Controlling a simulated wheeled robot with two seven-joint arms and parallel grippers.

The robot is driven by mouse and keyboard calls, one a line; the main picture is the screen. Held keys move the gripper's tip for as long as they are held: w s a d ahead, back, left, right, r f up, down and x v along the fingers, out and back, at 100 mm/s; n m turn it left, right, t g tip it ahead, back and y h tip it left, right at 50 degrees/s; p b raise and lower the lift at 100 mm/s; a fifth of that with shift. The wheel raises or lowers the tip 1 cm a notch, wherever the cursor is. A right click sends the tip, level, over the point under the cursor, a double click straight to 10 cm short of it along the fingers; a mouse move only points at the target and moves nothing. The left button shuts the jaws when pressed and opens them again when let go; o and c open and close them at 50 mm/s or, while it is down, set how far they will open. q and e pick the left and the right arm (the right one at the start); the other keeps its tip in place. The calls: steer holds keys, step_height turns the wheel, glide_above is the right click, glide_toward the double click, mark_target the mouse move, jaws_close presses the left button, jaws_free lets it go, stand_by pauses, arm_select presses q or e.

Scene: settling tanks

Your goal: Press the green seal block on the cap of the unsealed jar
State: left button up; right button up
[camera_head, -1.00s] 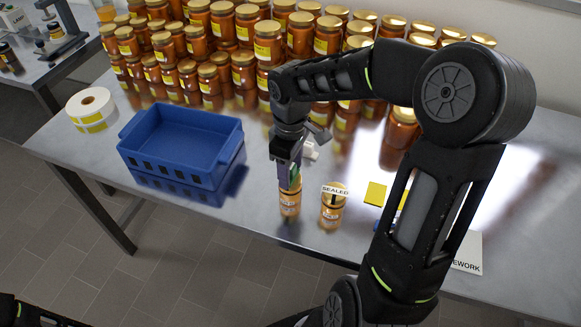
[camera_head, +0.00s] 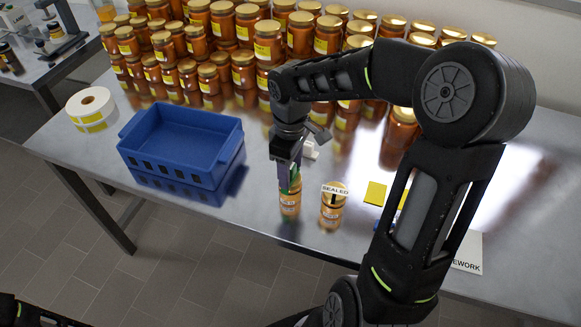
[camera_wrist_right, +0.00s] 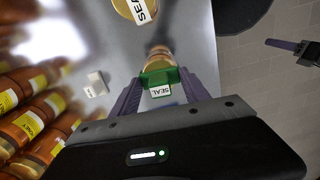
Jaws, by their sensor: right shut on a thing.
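My right gripper (camera_head: 290,172) is shut on the green seal block (camera_wrist_right: 160,82), whose white label reads SEAL. The block is right at the top of a small amber jar (camera_head: 290,204) near the table's front edge. The block and gripper hide most of this jar's cap, so I cannot tell whether block and cap touch. The jar also shows beyond the block in the right wrist view (camera_wrist_right: 159,56). A second jar (camera_head: 332,212), with a SEALED tag on top, stands just to its right. My left gripper (camera_wrist_right: 285,45) shows small in the right wrist view, away from the table.
A blue crate (camera_head: 178,146) stands to the left, with a label roll (camera_head: 88,103) beyond it. Many jars (camera_head: 240,70) line the table's back. A small white block (camera_head: 310,150) lies behind the gripper. Yellow pieces (camera_head: 375,194) and a REWORK sign (camera_head: 467,254) lie to the right.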

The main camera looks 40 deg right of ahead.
steer(key=shift+r+p, duration=2.4)
steer(key=shift+r, duration=0.6)
steer(key=shift+w+f, duration=0.1)
